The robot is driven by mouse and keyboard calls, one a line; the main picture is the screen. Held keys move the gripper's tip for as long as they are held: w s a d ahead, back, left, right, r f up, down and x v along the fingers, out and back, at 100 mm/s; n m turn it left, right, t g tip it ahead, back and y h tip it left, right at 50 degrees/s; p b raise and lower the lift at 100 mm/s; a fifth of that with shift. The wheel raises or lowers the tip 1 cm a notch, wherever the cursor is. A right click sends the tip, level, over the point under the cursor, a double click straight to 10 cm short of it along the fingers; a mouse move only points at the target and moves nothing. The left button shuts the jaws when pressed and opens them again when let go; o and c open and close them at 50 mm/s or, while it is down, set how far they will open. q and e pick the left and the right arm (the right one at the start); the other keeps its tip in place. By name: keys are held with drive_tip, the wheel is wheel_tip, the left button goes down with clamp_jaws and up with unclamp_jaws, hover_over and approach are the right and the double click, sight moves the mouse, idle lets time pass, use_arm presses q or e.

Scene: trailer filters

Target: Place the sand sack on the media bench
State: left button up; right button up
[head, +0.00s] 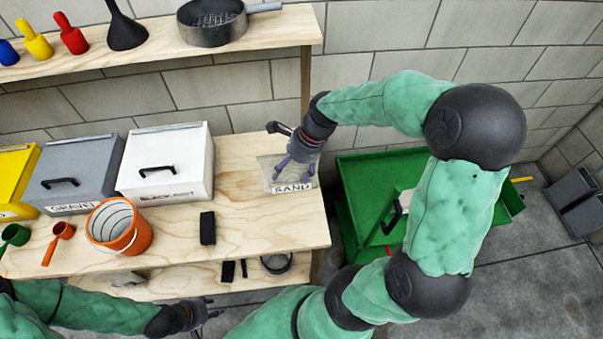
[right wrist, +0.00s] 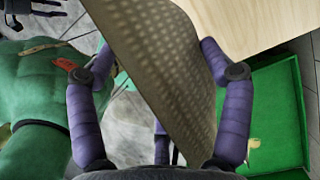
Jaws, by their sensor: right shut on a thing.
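The sand sack (head: 267,172) is a grey woven bag with a white "SAND" label, at the right end of the wooden media bench (head: 262,225). My right gripper (head: 290,160) comes from above and is shut on the sack. In the right wrist view the sack's woven side (right wrist: 165,65) fills the space between the purple fingers (right wrist: 145,65), with the bench top (right wrist: 255,20) behind it. I cannot tell whether the sack touches the bench. My left gripper (head: 208,310) is low in front of the bench, empty, its fingers apart.
White (head: 165,165), grey (head: 82,170) and yellow (head: 12,175) lidded bins line the bench's back. An orange bucket (head: 119,228), scoops (head: 58,240) and a black block (head: 207,228) stand in front. A green container (head: 355,190) is right of the bench. A shelf (head: 150,45) hangs above.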

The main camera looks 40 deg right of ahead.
drive_tip(key=w+a+f+b, duration=0.1)
drive_tip(key=w+f+b, duration=0.3)
drive_tip(key=w+f, duration=0.3)
drive_tip(key=x, duration=0.2)
drive_tip(key=shift+s+f, duration=0.25)
drive_tip(key=shift+f, duration=0.15)
drive_tip(key=shift+a, duration=0.1)
drive_tip(key=shift+f, duration=0.1)
drive_tip(key=o, duration=1.6)
drive_tip(key=shift+s+a, duration=0.1)
drive_tip(key=shift+s, duration=0.05)
drive_tip(key=shift+o, duration=0.2)
drive_tip(key=shift+f, duration=0.1)
drive_tip(key=p+v, duration=0.3)
drive_tip(key=v, duration=0.9)
